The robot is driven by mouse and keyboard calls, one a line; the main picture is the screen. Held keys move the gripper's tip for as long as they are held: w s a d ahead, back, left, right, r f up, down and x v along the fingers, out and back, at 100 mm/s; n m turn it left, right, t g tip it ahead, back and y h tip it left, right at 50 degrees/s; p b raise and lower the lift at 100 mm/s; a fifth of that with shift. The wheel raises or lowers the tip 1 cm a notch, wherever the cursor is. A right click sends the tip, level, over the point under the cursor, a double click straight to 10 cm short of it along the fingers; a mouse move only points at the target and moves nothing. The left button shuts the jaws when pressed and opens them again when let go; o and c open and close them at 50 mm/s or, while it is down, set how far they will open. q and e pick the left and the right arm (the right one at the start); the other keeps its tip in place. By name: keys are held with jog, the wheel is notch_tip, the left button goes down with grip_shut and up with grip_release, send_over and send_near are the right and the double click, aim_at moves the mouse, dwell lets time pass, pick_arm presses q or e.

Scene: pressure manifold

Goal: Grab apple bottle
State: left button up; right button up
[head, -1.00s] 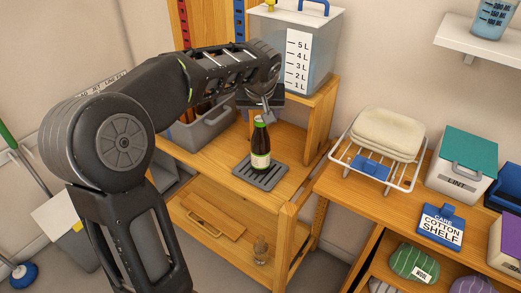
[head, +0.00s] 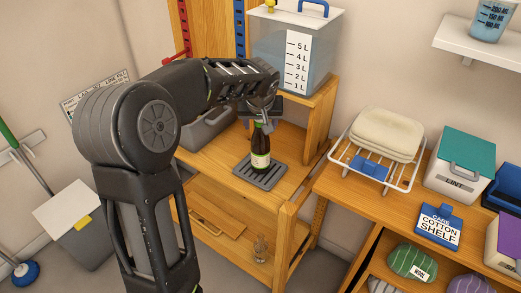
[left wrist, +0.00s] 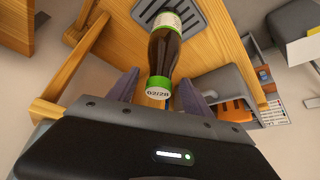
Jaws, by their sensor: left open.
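The apple bottle (head: 260,150) is dark with a green and white label and stands upright on a grey slatted mat (head: 268,179) on the wooden stand. In the left wrist view the bottle (left wrist: 164,50) shows its green-rimmed cap between the two fingers. My left gripper (head: 264,114) is at the bottle's top, and its fingers hide the cap in the head view. The gripper is open, with a finger on each side of the bottle's top in the left wrist view (left wrist: 157,88). I cannot tell whether a finger touches it. My right gripper is not in view.
A clear water tank (head: 297,50) stands on the raised shelf behind the bottle. A grey bin (head: 207,132) sits to its left, partly behind my arm. A wire rack with folded cloth (head: 385,135) and a lidded box (head: 462,160) stand on the right shelf.

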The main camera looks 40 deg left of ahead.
pick_arm(q)
jog(key=shift+c, duration=0.6)
grip_shut()
jog(key=shift+r, duration=0.1)
dwell(0.7)
